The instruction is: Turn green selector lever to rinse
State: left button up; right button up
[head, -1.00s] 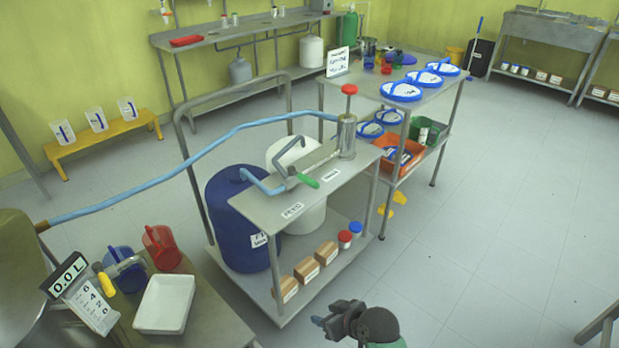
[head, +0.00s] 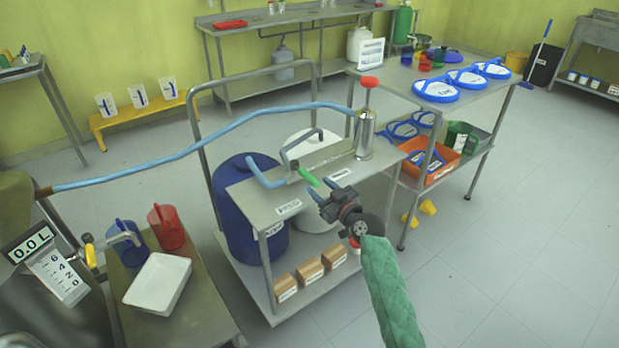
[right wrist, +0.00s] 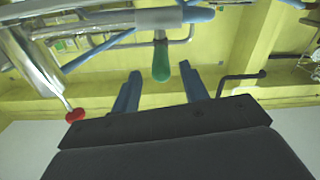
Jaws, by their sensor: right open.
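The green selector lever (head: 309,177) sits on the metal pipe fitting on top of the steel cart (head: 245,203), pointing toward the front right. In the right wrist view the green lever (right wrist: 161,62) hangs from the fitting, ahead of and between the finger lines. My right gripper (head: 322,190) is just in front of the lever, close to the cart's top edge. Its fingers (right wrist: 160,92) are apart with nothing between them. I cannot tell whether either finger touches the lever. Two labels lie on the cart top, one at the left (head: 288,209) and one partly visible (head: 340,174). My left gripper is not in view.
A steel pump with a red knob (head: 366,128) stands at the cart's right end. Blue pipes (head: 266,172) and a blue hose (head: 220,133) join the fitting. A blue drum (head: 236,200) and small boxes (head: 309,270) are below.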

aim_at(308, 178)
jog(key=x, duration=0.5)
jog(key=shift+w+a+p, duration=0.2)
jog(key=shift+w+p, duration=0.1)
jog(key=shift+p, duration=0.05)
jog(key=shift+w+a, duration=0.3)
jog(key=shift+w, duration=0.1)
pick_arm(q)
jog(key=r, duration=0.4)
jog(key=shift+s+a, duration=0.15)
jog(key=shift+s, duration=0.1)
pick_arm(e)
grip_shut()
